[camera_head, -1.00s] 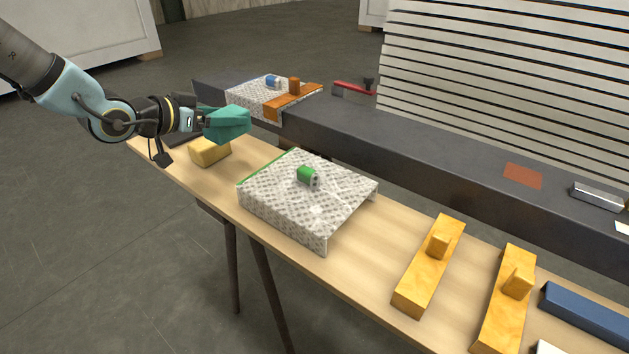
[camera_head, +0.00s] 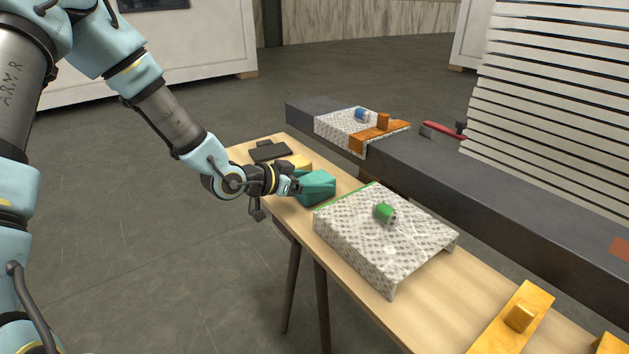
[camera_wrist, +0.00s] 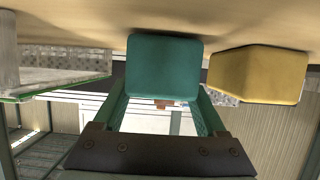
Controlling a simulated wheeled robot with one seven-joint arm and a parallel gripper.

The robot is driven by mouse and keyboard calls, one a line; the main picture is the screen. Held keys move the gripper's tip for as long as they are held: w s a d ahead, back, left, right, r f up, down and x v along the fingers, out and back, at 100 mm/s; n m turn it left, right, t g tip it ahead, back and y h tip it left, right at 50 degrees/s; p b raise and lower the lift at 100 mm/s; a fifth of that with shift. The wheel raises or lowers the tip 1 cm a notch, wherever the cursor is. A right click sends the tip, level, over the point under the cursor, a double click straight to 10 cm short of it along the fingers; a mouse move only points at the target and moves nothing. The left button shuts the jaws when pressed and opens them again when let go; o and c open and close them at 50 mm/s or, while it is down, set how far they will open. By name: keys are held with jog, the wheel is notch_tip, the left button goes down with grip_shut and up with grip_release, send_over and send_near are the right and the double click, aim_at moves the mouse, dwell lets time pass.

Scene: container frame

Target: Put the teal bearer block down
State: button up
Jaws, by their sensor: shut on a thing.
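The teal bearer block (camera_head: 318,189) is held by my gripper (camera_head: 295,187) at the left part of the wooden table. My gripper is shut on it. In the wrist view the teal block (camera_wrist: 163,68) sits between my two fingers, close to the tabletop, with a dark shadow beside it. I cannot tell for sure whether it touches the table. A yellow block (camera_head: 299,162) lies just behind it, partly hidden by my gripper and the teal block. In the wrist view the yellow block (camera_wrist: 257,74) is to the right of the teal block, with a narrow gap.
A patterned, channel-shaped plate (camera_head: 345,232) with a green cylinder (camera_head: 384,212) on it stands close to the right of the teal block. A dark flat object (camera_head: 269,151) lies at the table's far end.

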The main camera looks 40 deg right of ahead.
jog(key=shift+f, duration=0.15)
jog(key=o, duration=1.3)
jog(key=shift+c, duration=0.2)
jog(key=shift+r, duration=0.2)
jog(key=v, duration=1.2)
jog(key=shift+a+f, duration=0.1)
